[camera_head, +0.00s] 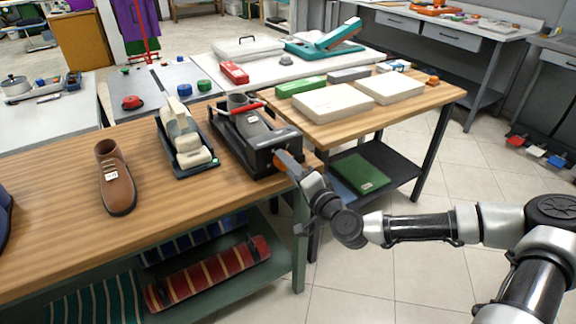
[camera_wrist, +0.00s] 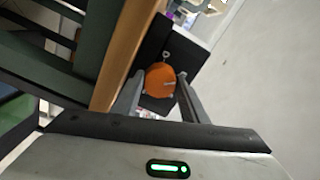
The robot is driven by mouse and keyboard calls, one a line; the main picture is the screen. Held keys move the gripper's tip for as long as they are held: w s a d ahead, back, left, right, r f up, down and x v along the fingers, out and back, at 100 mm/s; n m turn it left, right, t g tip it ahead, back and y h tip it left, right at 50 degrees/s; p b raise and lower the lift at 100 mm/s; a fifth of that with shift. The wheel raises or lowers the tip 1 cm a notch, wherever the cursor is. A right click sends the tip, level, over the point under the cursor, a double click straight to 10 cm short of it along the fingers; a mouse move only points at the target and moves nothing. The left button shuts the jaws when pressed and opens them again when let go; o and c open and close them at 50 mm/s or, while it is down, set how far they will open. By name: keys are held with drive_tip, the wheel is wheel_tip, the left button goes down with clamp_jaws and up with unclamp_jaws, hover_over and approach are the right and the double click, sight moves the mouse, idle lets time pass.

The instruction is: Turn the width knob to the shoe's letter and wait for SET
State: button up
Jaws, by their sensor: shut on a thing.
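The brown shoe (camera_head: 117,181) stands upright on the wooden table, with a white tag on it; its letter is too small to read. A dark machine (camera_head: 246,136) with a grey upright piece and a red-handled lever stands at the table's right end. Its orange knob (camera_wrist: 160,80) faces my wrist camera. My gripper (camera_head: 287,160) is at the machine's near right side, with its fingers on either side of the knob, shut on it. The gripper's fingers (camera_wrist: 158,97) also show in the wrist view. No SET reading is legible.
A dark tray with a cream shoe-like form (camera_head: 183,135) stands left of the machine. A second wooden table (camera_head: 420,98) behind it holds white and green boxes. Rolled striped cloth (camera_head: 210,275) lies on the shelf below. The tiled floor at front right is clear except for my arm.

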drive_tip(key=o, duration=1)
drive_tip(key=shift+o, duration=0.2)
drive_tip(key=p+v, duration=0.4)
drive_tip(key=v, duration=1.3)
drive_tip(key=shift+s+d+p, duration=0.2)
drive_tip(key=shift+p, duration=0.1)
